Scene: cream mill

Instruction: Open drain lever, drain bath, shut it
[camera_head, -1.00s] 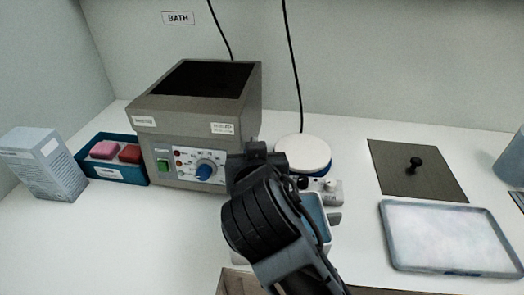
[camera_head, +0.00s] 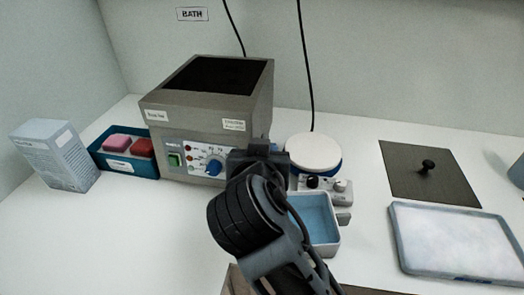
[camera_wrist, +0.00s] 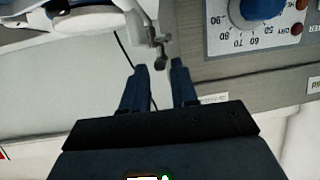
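The bath (camera_head: 205,95) is a grey box with a dark open top, standing at the back left. Its front has a green switch (camera_head: 175,160), red lights and a blue knob, which also shows in the wrist view (camera_wrist: 262,8). In the wrist view my gripper (camera_wrist: 158,68) is open and empty, its two dark fingers apart. A small metal lever-like part (camera_wrist: 160,48) lies just beyond and between the fingertips, beside the bath's front; I cannot tell whether it is turned. In the head view my arm hides the fingers and this part.
A pale blue container (camera_head: 318,222) stands right of my arm. A white-topped round device (camera_head: 314,152) stands behind it. Left are a blue tray (camera_head: 148,165) with pink and red blocks, and a carton (camera_head: 55,155). Right are a dark lid (camera_head: 425,185) and a shallow tray (camera_head: 400,240).

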